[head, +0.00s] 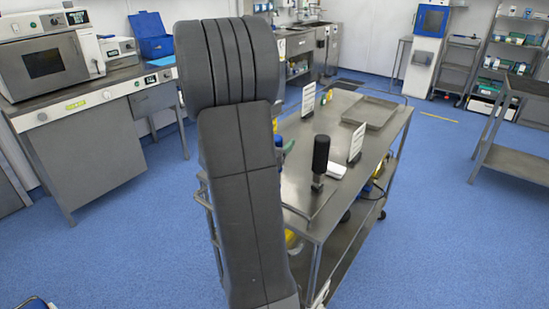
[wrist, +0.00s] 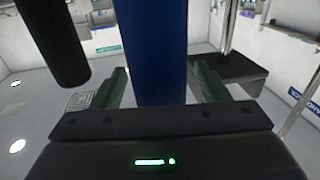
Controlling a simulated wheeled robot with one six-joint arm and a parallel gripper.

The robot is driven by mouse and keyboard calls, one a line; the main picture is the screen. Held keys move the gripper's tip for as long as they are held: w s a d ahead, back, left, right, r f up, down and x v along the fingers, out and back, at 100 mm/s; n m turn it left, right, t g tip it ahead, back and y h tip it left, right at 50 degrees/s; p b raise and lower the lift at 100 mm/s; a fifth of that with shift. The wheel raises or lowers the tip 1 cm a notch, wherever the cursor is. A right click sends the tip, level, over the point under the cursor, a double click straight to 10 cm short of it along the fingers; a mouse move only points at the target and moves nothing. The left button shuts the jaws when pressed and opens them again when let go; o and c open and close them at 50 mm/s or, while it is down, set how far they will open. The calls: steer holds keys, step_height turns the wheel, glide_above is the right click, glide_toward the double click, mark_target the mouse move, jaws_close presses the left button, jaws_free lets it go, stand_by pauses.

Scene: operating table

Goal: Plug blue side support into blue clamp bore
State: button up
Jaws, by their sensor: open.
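In the wrist view a broad blue upright piece (wrist: 155,45), seemingly the blue side support, stands between the two green fingers of my gripper (wrist: 160,78). The fingers are open on either side of it. I cannot tell whether either finger touches it. Its far end is cut off by the top edge and its near end goes behind the gripper body.
A black cylinder (head: 320,155) stands on the steel table (head: 330,118); a similar one (wrist: 55,40) is close left of the blue piece. White upright cards (head: 356,143) and a shallow tray (head: 369,112) are farther back.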

steer(key=shift+w+d, duration=0.25)
steer(key=shift+w, duration=0.25)
steer(key=c, duration=1.4)
steer(key=shift+r, duration=0.1)
steer(key=shift+c, duration=0.2)
